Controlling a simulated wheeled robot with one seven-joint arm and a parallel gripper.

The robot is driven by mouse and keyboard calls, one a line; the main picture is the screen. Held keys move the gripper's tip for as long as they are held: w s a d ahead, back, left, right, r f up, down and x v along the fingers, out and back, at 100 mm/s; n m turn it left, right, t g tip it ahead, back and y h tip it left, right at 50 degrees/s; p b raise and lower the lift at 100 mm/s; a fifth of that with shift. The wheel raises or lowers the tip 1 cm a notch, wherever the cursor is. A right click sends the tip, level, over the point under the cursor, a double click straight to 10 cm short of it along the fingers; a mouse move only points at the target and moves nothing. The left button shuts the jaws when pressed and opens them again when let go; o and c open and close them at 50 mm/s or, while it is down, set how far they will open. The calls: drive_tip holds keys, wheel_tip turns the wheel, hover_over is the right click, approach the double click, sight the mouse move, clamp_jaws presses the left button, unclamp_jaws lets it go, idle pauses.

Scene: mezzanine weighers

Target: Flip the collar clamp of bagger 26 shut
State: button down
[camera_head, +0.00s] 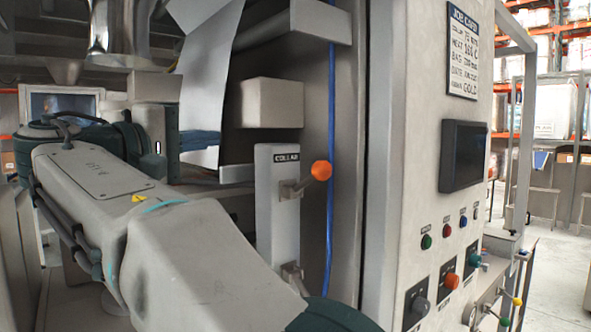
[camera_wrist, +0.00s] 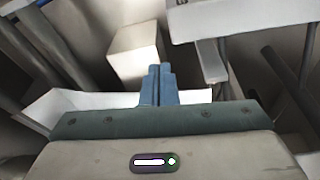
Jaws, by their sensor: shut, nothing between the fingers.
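The collar clamp is a pale upright plate (camera_head: 278,225) marked COLLAR in the head view. Its lever ends in an orange ball knob (camera_head: 321,170) that sticks out to the right, slightly above its pivot. A second metal fitting (camera_head: 292,271) shows low on the plate, partly hidden by my arm. My gripper (camera_head: 217,140) is left of the plate and above the lever's height, its blue fingers pointing right, apart from the knob. In the wrist view my gripper (camera_wrist: 160,68) is shut and empty. The orange knob is not seen in that view.
A pale block (camera_head: 272,103) juts out above the plate; it also shows ahead of the fingers in the wrist view (camera_wrist: 135,50). White film (camera_head: 208,75) hangs beside my fingers. A blue cable (camera_head: 331,130) runs down behind the knob. A control panel (camera_head: 465,155) stands right.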

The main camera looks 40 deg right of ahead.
drive_tip(key=s+m+g, duration=0.1)
drive_tip(key=m, duration=0.1)
drive_tip(key=s+m+g, duration=0.2)
drive_tip(key=m, duration=0.1)
drive_tip(key=s+f+m+g+b, duration=0.1)
drive_tip(key=s+m+g, duration=0.1)
drive_tip(key=m, duration=0.1)
drive_tip(key=shift+s+d+y, duration=0.2)
drive_tip(key=shift+d+y, duration=0.2)
drive_tip(key=shift+d, duration=0.15)
hover_over(311, 179)
drive_tip(key=w+a, duration=0.4)
drive_tip(key=shift+s+a, duration=0.1)
drive_tip(key=shift+a, duration=0.05)
drive_tip(key=s, duration=0.1)
drive_tip(key=s+d+f, duration=0.1)
drive_tip(key=s+f, duration=0.1)
drive_tip(key=shift+s+d+f, duration=0.1)
drive_tip(key=shift+d+f, duration=0.1)
drive_tip(key=shift+d, duration=0.1)
drive_tip(key=shift+f, duration=0.1)
